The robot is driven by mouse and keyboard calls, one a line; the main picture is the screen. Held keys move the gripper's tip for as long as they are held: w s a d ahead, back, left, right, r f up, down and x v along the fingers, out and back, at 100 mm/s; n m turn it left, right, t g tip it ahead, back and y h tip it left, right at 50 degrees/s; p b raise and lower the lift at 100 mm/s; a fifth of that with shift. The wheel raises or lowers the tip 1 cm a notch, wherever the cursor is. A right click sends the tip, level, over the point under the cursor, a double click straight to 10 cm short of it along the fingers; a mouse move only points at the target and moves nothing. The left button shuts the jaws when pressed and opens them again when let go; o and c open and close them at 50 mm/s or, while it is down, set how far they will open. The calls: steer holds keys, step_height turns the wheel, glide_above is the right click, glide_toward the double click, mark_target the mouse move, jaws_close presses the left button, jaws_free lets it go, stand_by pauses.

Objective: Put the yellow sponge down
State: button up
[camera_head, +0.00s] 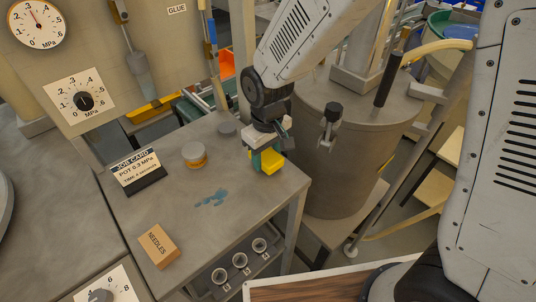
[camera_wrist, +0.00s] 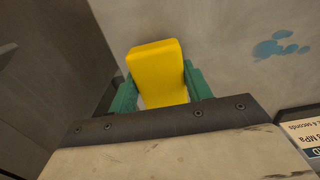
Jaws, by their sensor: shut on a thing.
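The yellow sponge (camera_head: 267,161) is held by my gripper (camera_head: 266,152) near the right back edge of the grey table (camera_head: 185,215). In the wrist view the sponge (camera_wrist: 157,73) stands between the two green fingers of my gripper (camera_wrist: 160,90), one on each side. My gripper is shut on it. I cannot tell for sure whether the sponge's underside touches the tabletop. A blue stain (camera_head: 211,198) lies on the tabletop to the left of the sponge, and it also shows in the wrist view (camera_wrist: 280,46).
A round tin (camera_head: 194,155), a job card stand (camera_head: 137,172) and a needles box (camera_head: 158,245) stand on the table. A large grey tank (camera_head: 345,150) rises right of the table edge. The table's middle is mostly clear.

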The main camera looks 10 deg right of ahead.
mark_target(268, 155)
steer(key=shift+f, duration=0.6)
steer(key=shift+f, duration=0.1)
steer(key=shift+s+d+f, duration=0.1)
steer(key=shift+s+f, duration=0.05)
steer(key=shift+f, duration=0.2)
steer(key=o, duration=1)
steer(key=shift+s, duration=0.1)
steer(key=shift+c, duration=0.2)
steer(key=shift+o, duration=0.4)
step_height(268, 155, up, 13)
steer(key=shift+w, duration=0.2)
